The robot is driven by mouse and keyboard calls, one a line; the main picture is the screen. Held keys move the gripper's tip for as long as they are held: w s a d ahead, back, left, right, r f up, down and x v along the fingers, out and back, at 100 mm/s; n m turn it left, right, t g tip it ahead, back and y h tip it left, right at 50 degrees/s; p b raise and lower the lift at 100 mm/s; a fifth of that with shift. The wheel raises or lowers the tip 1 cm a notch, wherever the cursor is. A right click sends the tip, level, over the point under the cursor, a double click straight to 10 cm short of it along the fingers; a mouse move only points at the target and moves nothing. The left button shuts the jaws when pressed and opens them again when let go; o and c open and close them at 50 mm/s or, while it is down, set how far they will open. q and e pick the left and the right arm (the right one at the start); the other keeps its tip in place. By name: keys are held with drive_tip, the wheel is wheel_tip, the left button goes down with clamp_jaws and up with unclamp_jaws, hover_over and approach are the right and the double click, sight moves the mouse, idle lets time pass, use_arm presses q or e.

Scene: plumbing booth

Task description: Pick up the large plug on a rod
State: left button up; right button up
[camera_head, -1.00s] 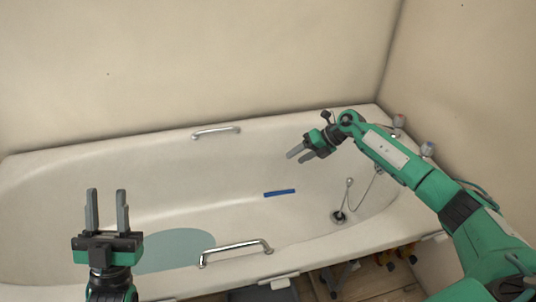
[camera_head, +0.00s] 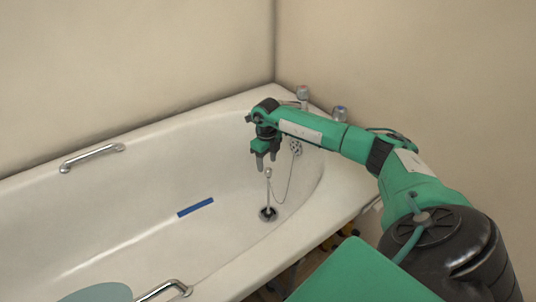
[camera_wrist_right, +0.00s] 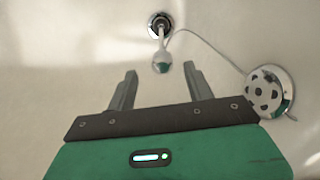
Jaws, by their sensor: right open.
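The plug on a rod (camera_head: 268,190) stands upright at the drain in the tub, with a round knob at its top and a chain running up to the overflow. In the right wrist view the knob of the plug's rod (camera_wrist_right: 161,63) lies just beyond the fingertips and roughly midway between them, with the drain behind it. My right gripper (camera_head: 264,168) points down just above the knob, slightly to its left in the head view. Its fingers are apart and empty; in the wrist view the right gripper (camera_wrist_right: 160,74) touches nothing. My left gripper is out of view.
The white bathtub (camera_head: 130,185) surrounds the plug. The round overflow plate (camera_wrist_right: 269,92) is close to the right finger. A blue strip (camera_head: 195,207) lies on the tub floor. Grab rails (camera_head: 92,157) and tap knobs (camera_head: 340,113) sit on the rims.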

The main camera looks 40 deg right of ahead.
sight(268, 169)
drive_tip(key=shift+s+d+f+b, duration=0.1)
drive_tip(key=shift+f+b, duration=0.65)
drive_tip(key=shift+f, duration=0.85)
drive_tip(key=shift+s+d+f+b, duration=0.1)
drive_tip(key=shift+f+b, duration=0.6)
drive_tip(key=shift+f, duration=0.85)
clamp_jaws()
